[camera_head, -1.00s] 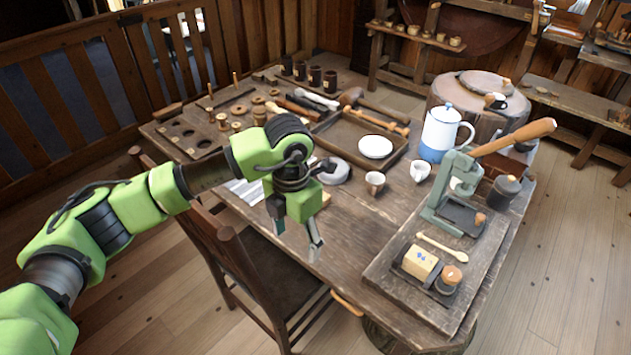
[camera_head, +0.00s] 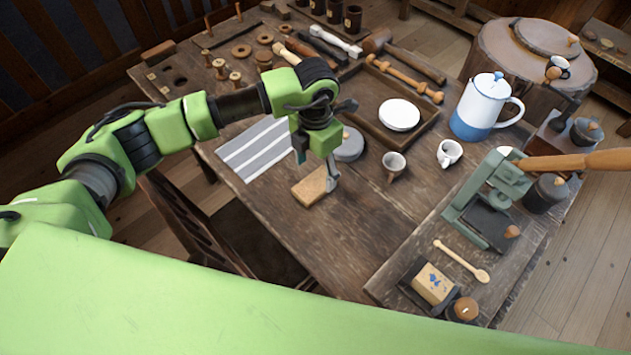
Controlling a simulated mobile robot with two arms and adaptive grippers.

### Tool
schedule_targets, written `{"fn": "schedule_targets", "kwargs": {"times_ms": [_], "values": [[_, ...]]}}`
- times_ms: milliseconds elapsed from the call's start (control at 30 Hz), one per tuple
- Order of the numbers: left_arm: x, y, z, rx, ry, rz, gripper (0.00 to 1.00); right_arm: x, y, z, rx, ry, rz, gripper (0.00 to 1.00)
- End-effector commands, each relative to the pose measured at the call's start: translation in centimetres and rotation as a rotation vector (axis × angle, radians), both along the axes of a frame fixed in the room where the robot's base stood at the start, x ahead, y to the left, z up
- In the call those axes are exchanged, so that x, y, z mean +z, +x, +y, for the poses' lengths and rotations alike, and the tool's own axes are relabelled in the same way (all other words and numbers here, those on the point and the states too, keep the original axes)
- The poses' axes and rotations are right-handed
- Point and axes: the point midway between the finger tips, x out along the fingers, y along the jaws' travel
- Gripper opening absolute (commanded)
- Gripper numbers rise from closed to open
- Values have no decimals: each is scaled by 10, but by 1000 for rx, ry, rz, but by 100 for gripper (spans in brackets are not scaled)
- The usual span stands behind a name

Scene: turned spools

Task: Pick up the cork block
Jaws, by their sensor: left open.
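The tan block that looks like the cork block (camera_head: 308,190) lies flat on the wooden table (camera_head: 350,235), near its front left edge. My left gripper (camera_head: 316,170) is over it, pointing down, with its fingers apart and nothing held between them. One fingertip shows beside the block's right end; the other is nearer its upper left side. I cannot tell whether either finger touches the block. My right gripper is not in view.
A striped cloth (camera_head: 256,150) lies left of the block, and a grey round object (camera_head: 350,146) is just behind it. A small cup (camera_head: 394,165) stands to the right. A chair (camera_head: 190,225) is at the table's front left. Bare tabletop lies right of the block.

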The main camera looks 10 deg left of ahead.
Motion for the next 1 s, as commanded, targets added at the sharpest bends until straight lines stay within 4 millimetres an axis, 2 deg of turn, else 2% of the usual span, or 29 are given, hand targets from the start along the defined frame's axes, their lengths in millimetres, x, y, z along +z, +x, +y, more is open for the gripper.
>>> {"fn": "schedule_targets", "kwargs": {"times_ms": [100, 333, 433, 600, 867, 1000], "values": [[-13, -1, 0, -1, 0, 1, 62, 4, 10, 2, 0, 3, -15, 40], [-30, -2, 2, 1, 1, 4, 62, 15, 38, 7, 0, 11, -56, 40], [-46, -3, 5, 2, 2, 5, 62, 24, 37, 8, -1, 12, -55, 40], [-67, -2, 4, 0, 1, 2, 62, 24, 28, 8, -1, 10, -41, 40], [-71, -2, 4, -1, 1, -1, 62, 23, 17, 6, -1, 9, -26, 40], [-70, -2, 4, -1, 1, -1, 29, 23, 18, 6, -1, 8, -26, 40]]}}
